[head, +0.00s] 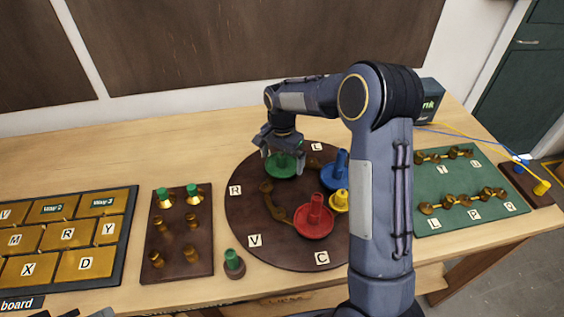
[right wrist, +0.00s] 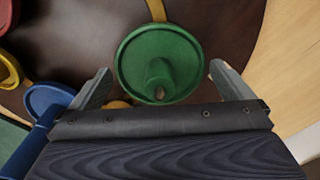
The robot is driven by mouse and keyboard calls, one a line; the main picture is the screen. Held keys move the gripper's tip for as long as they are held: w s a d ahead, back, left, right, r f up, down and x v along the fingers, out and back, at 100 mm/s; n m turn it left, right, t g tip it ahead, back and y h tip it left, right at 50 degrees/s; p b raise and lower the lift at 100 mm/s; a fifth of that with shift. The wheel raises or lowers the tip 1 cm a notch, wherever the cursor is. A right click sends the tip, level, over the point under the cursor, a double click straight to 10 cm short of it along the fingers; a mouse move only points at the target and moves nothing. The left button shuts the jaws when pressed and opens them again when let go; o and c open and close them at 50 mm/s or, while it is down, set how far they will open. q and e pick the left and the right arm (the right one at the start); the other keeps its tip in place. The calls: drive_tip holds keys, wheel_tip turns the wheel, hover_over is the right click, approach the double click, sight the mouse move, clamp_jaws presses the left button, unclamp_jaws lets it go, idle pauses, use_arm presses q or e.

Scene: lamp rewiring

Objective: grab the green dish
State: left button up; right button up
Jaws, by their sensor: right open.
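The green dish (head: 279,169) has a raised stem in its middle and sits on the dark round board (head: 252,222), toward its back. My right gripper (head: 279,153) is over the dish, coming down from above. In the right wrist view the green dish (right wrist: 160,62) lies between the two spread fingers (right wrist: 161,82), with its stem toward the gripper. The fingers are open with nothing held, and a gap shows on each side of the dish. I cannot tell whether the fingertips are at the height of the stem. My left gripper is not in view.
A red dish (head: 314,217), a blue dish (head: 336,172) and a yellow piece (head: 341,200) share the round board. A brown peg block (head: 178,231) and gold letter tiles (head: 67,236) are left. A green board (head: 468,192) is right. Bare wood lies behind the peg block.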

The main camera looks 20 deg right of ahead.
drive_tip(key=c, duration=0.8)
